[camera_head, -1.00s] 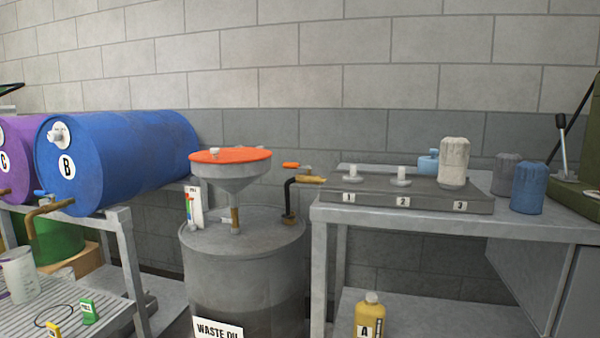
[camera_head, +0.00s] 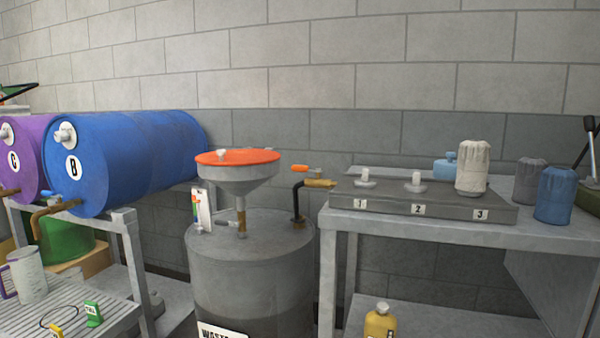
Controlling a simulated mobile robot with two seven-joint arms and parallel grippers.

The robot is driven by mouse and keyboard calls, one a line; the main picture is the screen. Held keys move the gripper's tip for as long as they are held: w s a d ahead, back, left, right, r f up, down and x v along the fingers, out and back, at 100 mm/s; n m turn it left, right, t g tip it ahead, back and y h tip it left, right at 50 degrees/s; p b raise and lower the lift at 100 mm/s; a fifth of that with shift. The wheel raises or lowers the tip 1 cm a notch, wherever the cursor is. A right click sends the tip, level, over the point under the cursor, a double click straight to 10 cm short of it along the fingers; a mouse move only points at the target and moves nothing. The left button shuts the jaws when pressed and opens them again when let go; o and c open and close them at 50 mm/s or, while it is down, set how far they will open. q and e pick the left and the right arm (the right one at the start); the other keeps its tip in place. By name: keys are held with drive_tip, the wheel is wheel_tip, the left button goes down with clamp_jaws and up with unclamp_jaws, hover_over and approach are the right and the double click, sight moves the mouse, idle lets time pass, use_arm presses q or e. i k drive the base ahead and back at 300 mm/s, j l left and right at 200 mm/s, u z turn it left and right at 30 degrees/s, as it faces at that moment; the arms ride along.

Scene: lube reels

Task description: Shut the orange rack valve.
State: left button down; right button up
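A small orange handle (camera_head: 299,168) sits at the left end of the grey drain rack (camera_head: 450,210), just above a tan, brass-like pipe piece (camera_head: 320,183). The handle looks roughly level and points left, toward the drum side. Whether it is open or shut is too small to tell. A dark bent pipe (camera_head: 297,203) runs from the tan piece down to the top of the grey waste drum (camera_head: 255,265). The rack carries labels 1, 2 and 3. A whitish filter (camera_head: 472,168) stands on it at 3. Neither of my grippers is in view.
A funnel (camera_head: 237,180) with an orange lid stands on the waste drum, left of the handle. The rack rests on a grey bench (camera_head: 430,237). Grey and blue filters (camera_head: 555,195) stand at its right. Blue drum B (camera_head: 150,155) lies on a stand at left.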

sight(296, 168)
drive_tip(key=i+l, duration=0.3)
drive_tip(key=i, duration=0.2)
drive_tip(key=i+l+u, duration=0.15)
drive_tip(key=i, duration=0.3)
drive_tip(key=l, duration=0.1)
